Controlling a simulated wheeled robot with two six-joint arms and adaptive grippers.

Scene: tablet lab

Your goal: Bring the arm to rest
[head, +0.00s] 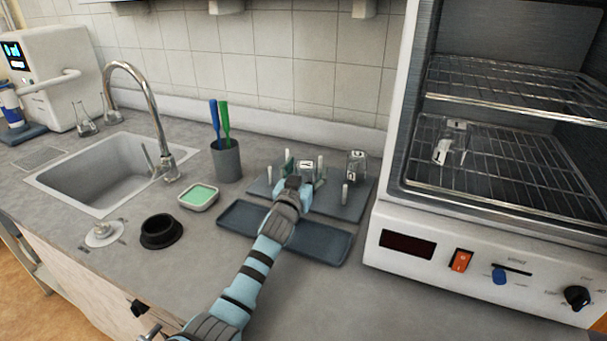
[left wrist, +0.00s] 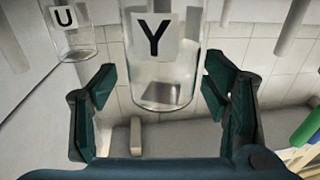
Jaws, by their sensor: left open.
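My left gripper (head: 296,178) is over the grey drying rack (head: 345,205), at the near side of its pegs. In the left wrist view the left gripper (left wrist: 158,84) is open, one green-padded finger on each side. A clear glass beaker with a Y label (left wrist: 155,40) stands between or just beyond the fingers; I see no finger touching it. Another glass with a U label (left wrist: 65,20) is to its left, and a labelled glass also shows at the right of the rack in the head view (head: 357,165). My right gripper is not in view.
A dark blue tray (head: 240,219) lies under my left arm. A drying oven (head: 480,255) stands open at right, with a labelled glass (head: 447,146) lying on its lower shelf. A brush cup (head: 227,160), green sponge dish (head: 199,197), black ring (head: 161,231) and sink (head: 90,170) are left.

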